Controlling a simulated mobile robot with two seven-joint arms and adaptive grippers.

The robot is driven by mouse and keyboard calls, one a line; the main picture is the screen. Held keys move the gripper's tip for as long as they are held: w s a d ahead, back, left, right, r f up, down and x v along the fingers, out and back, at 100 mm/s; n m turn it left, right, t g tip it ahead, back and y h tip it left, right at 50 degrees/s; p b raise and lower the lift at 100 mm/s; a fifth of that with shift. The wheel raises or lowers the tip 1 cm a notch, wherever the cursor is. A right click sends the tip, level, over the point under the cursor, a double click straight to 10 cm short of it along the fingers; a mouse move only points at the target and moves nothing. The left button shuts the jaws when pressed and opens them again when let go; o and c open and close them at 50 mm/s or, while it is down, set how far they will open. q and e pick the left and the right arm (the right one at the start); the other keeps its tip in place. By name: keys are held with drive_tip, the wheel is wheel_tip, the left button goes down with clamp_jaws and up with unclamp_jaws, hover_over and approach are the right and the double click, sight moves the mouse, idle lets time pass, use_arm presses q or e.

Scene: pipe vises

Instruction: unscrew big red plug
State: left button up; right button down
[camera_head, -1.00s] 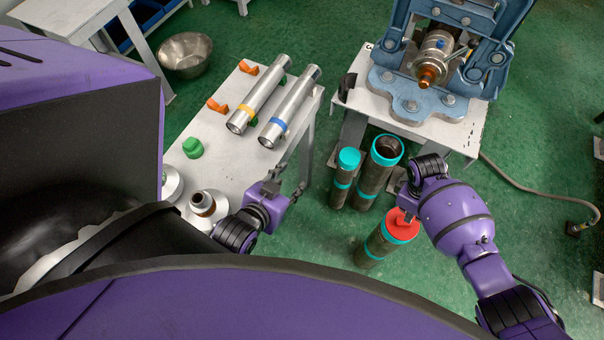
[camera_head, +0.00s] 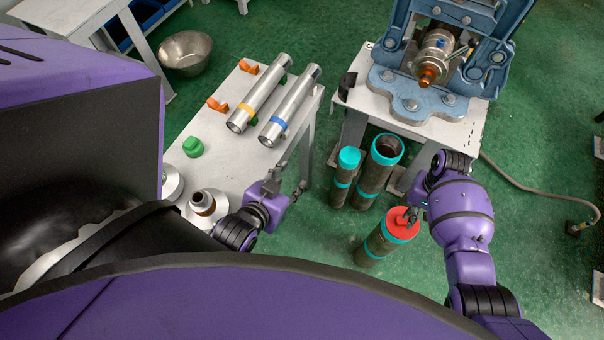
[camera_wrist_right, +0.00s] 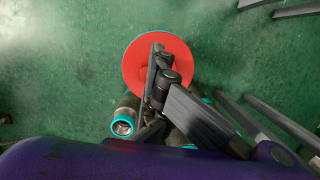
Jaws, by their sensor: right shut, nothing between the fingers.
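The big red plug (camera_head: 400,227) is a round red disc on top of a dark pipe with teal bands (camera_head: 373,250), which stands on the floor. My right gripper (camera_head: 411,217) is at the right part of the plug, its fingers together. In the right wrist view the red plug (camera_wrist_right: 140,68) lies beneath the shut fingers (camera_wrist_right: 160,62), which cover its middle and right part. Whether they touch the plug I cannot tell. My left gripper (camera_head: 291,178) hangs beside the table's right edge, its fingers apart and empty, far from the plug.
A teal-capped pipe (camera_head: 344,185) and a wider open pipe (camera_head: 376,180) stand just behind the plugged pipe. A blue vise (camera_head: 408,108) sits on a bench at the back right. Silver cylinders (camera_head: 290,108) lie on the left table.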

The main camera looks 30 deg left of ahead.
drive_tip(key=m+y, duration=0.1)
drive_tip(key=m, duration=0.3)
drive_tip(key=shift+a, duration=0.1)
drive_tip(key=m+y, duration=0.1)
drive_tip(key=m, duration=0.5)
drive_tip(key=shift+t, duration=0.4)
drive_tip(key=shift+m, duration=1.2)
drive_tip(key=m+t, duration=0.1)
drive_tip(key=m, duration=0.6)
drive_tip(key=shift+t, duration=0.4)
drive_tip(key=shift+m, duration=0.3)
drive_tip(key=shift+f, duration=0.15)
